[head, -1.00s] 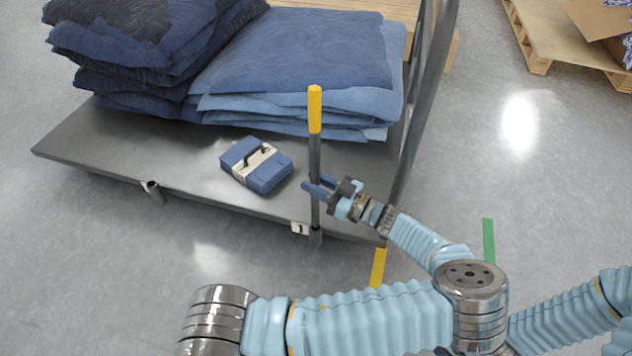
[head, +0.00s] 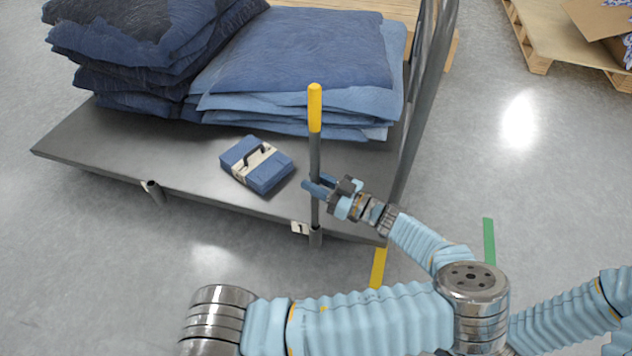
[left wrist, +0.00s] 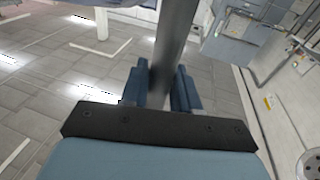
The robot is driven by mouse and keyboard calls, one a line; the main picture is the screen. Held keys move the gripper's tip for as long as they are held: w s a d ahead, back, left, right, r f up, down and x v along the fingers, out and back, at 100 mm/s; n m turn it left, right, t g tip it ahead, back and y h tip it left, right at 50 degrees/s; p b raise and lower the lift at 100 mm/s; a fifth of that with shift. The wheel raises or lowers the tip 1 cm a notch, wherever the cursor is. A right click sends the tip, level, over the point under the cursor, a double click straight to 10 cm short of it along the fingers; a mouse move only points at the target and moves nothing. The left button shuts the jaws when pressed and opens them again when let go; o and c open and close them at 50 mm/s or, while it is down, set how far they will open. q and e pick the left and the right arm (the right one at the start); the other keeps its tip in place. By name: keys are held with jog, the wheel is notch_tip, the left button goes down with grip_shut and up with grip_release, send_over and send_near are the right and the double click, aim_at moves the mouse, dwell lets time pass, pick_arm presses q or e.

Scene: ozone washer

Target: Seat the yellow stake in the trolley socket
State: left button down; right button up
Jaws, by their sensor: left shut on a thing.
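The yellow stake (head: 315,108) stands upright at the near edge of the trolley (head: 95,145); its top is yellow and its shaft dark grey. My left gripper (head: 318,187) is shut around the lower shaft, above the deck. In the left wrist view, the shaft (left wrist: 174,45) runs between the two blue fingers of my left gripper (left wrist: 163,90). The stake's lower end lines up with the trolley socket (head: 315,238) beside a label marked 1; I cannot tell how deep it sits. My right gripper is not in view.
Another socket (head: 153,193) on the near edge is empty. A grey handle frame (head: 408,135) rises at the trolley's right end. Floor at right is mostly clear.

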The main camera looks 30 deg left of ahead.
aim_at(317, 207)
pick_arm(q)
jog(key=shift+b, duration=0.45)
dwell(0.6)
jog(key=shift+f+b, duration=2.3)
jog(key=shift+f, duration=0.45)
jog(key=shift+f+b, duration=2.05)
jog(key=shift+f, duration=0.4)
jog(key=c, duration=0.8)
grip_release()
jog(key=shift+o, duration=0.2)
jog(key=shift+d, duration=0.1)
jog(key=d+f, duration=0.1)
jog(key=d, duration=1.2)
jog(key=shift+d+f, duration=0.2)
jog(key=shift+d, duration=0.1)
jog(key=shift+w+p, duration=0.1)
jog(key=shift+p, duration=0.2)
